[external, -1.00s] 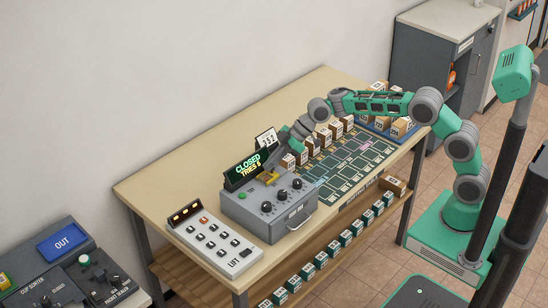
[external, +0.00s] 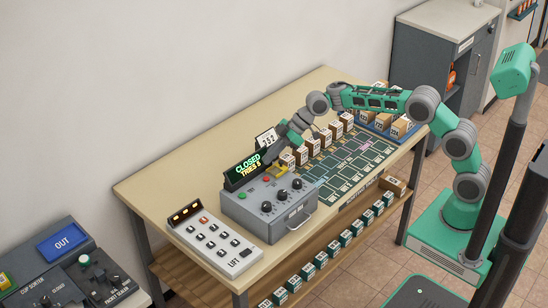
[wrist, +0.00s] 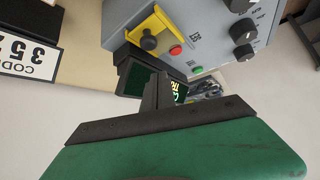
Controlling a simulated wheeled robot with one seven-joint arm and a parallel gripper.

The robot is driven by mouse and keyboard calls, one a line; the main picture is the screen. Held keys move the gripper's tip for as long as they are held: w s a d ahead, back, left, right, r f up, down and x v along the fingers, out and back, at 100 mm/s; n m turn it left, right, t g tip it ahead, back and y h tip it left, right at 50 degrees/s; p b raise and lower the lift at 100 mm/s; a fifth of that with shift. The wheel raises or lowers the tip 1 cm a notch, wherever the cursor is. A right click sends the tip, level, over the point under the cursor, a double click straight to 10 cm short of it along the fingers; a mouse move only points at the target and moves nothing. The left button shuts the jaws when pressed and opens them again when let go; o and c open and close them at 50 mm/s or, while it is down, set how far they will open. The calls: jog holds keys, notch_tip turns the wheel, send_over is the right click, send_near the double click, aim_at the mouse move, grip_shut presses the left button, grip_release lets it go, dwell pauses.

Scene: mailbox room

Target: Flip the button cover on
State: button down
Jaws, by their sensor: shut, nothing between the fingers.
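A yellow button cover (external: 276,171) sits on top of the grey control box (external: 243,207). In the wrist view the yellow cover (wrist: 152,30) has a dark round knob in it and lies beside the uncovered red button (wrist: 176,50). The red button also shows in the external view (external: 266,180), just left of the cover. My gripper (external: 281,153) is above the back of the box, near the display. In the wrist view my gripper (wrist: 160,90) is shut and empty, and looks apart from the cover.
The display (external: 247,169) reads CLOSED with a tries count. A green button (external: 241,204) and several black knobs are on the box. A LIFT keypad (external: 214,240) lies to its left. A code card (external: 266,139) and several parcels (external: 322,136) stand behind and right.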

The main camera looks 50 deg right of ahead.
jog(key=b+v, duration=0.1)
jog(key=v, duration=0.9)
jog(key=shift+d, duration=0.1)
